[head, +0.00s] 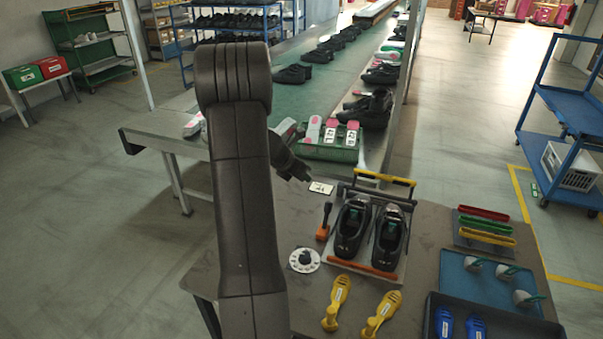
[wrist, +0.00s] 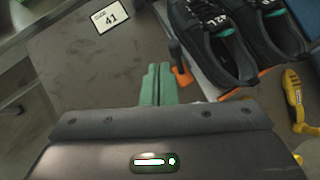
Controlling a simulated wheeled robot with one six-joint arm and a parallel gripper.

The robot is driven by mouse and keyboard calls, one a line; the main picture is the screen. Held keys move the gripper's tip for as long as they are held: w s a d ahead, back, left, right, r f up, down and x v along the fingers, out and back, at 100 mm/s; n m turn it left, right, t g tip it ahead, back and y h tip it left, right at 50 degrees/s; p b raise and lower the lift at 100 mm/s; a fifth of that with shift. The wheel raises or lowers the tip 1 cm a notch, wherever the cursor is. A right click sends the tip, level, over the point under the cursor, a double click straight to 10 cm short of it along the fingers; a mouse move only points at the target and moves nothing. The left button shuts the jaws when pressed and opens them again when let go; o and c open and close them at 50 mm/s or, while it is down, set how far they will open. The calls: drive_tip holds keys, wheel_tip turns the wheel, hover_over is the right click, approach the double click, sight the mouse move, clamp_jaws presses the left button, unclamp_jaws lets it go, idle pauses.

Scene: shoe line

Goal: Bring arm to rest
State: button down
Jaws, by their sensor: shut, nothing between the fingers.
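My gripper (wrist: 157,84) is shut and empty, its two green fingers together above the brown table in the wrist view. In the head view my dark arm rises across the left of the table, and the gripper (head: 299,172) shows only partly beside it, above the table's back left part. It is apart from the pair of black shoes (head: 353,226) in the holder to its right. A white size card marked 41 (wrist: 111,16) lies on the table near the gripper; it also shows in the head view (head: 321,188).
An orange-handled tool (head: 323,226), a white dial (head: 305,260) and yellow shoe lasts (head: 337,303) lie around the holder. A blue tray (head: 455,272) and a dark tray with blue lasts (head: 444,322) are at right. The green conveyor (head: 300,98) with shoes runs behind.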

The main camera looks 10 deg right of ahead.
drive_tip(key=s+d+f+b, duration=0.1)
drive_tip(key=s+f, duration=0.1)
drive_tip(key=f, duration=0.3)
drive_tip(key=s+d+f+b, duration=0.1)
drive_tip(key=s+d+f, duration=0.1)
drive_tip(key=f, duration=0.4)
drive_tip(key=shift+d+f, duration=0.15)
drive_tip(key=shift+d, duration=0.1)
drive_tip(key=shift+s, duration=0.1)
